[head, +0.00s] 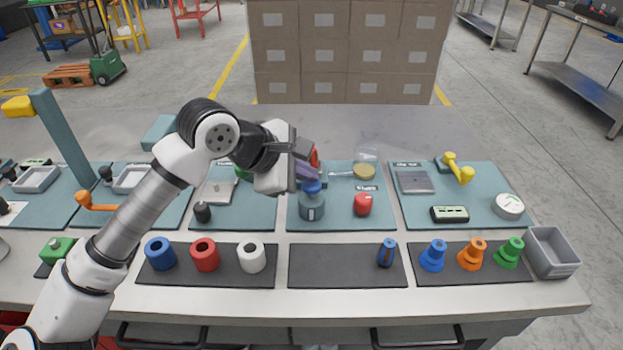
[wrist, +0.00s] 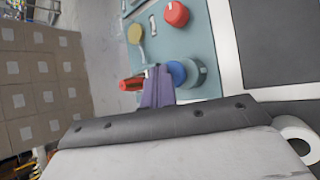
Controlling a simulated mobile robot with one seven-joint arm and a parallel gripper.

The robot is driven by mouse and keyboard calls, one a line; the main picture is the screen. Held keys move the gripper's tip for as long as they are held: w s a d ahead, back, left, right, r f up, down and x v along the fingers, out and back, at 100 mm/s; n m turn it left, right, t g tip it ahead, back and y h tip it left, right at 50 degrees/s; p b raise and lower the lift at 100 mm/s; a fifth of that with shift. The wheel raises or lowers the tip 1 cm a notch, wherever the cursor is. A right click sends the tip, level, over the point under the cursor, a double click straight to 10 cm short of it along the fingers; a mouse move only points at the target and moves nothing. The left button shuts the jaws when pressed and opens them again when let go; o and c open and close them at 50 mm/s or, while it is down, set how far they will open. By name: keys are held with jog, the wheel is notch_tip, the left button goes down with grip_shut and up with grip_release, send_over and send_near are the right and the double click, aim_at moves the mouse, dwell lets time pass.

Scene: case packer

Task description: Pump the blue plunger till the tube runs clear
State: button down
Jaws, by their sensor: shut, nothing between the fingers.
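The blue plunger (head: 312,187) tops a blue-grey bottle (head: 312,208) on the middle teal mat. The plunger also shows in the wrist view (wrist: 176,73), with the bottle (wrist: 196,78) behind it. My gripper (head: 307,172) is shut and empty, its purple fingers just above the plunger in the head view. In the wrist view my fingers (wrist: 158,88) overlap the plunger's near edge; I cannot tell whether they touch it. A thin clear tube (head: 341,174) runs toward a glass beaker (head: 366,162) with yellowish contents. Whether liquid or bubbles are in the tube is too small to tell.
A red knob (head: 362,204) stands right of the bottle, and a red object (head: 315,156) stands behind my fingers. A dark blue cylinder (head: 387,253) stands on the front black mat (head: 335,268), which is otherwise clear. Stacked cartons (head: 345,50) stand behind the table.

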aim_at(305, 186)
jog(key=shift+f+b, duration=0.65)
jog(key=shift+b, duration=0.2)
dwell(0.6)
jog(key=shift+r, duration=1.7)
notch_tip(305, 186, up, 5)
jog(key=shift+r+p, duration=0.1)
jog(key=shift+p, duration=1.1)
